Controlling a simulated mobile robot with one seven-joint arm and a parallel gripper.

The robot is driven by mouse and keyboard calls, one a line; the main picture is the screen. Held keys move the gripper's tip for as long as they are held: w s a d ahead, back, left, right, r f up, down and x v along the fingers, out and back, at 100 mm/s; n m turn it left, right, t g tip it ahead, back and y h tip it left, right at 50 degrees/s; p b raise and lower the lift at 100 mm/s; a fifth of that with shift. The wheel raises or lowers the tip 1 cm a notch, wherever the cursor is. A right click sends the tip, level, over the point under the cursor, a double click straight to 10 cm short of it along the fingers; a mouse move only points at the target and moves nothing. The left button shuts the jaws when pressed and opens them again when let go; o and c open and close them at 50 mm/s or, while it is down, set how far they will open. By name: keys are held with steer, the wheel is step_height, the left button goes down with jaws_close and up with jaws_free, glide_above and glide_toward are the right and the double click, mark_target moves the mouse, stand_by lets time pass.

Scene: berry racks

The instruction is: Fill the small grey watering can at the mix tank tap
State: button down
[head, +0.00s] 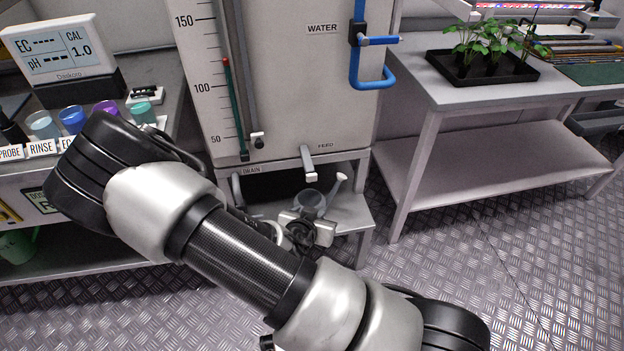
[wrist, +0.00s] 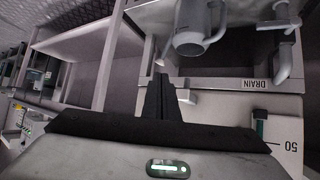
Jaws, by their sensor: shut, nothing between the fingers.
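The small grey watering can (head: 312,203) stands on the low stand (head: 350,214) under the mix tank (head: 280,60). Its spout points up and right in the head view. The FEED tap (head: 308,165) hangs just above the can. In the wrist view the grey can (wrist: 190,45) shows at the top, beyond my fingertips. My gripper (wrist: 165,84) is shut and empty, apart from the can as far as the wrist view shows. In the head view my gripper (head: 298,235) is close in front of the can, partly hidden by my arm.
A DRAIN pipe (head: 236,190) is left of the can. A blue WATER valve and pipe (head: 372,82) are on the tank's right. A bench (head: 480,160) with a plant tray stands right; a meter bench (head: 170,100) with cups stands left. Open floor (head: 470,280) lies front right.

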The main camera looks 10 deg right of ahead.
glide_toward(315, 181)
steer(key=shift+w+d+f+b, duration=0.1)
steer(key=shift+w+d+f, duration=0.3)
steer(key=shift+f, duration=0.2)
steer(key=shift+w+d+f+b, duration=0.1)
steer(key=shift+w+d+f, duration=0.3)
steer(key=shift+f, duration=0.25)
steer(key=shift+w+d+f+b, duration=0.1)
steer(key=shift+w+d+f, duration=0.3)
steer(key=shift+f, duration=0.2)
stand_by(1.0)
steer(key=shift+w, duration=0.4)
steer(key=shift+w, duration=0.55)
stand_by(3.8)
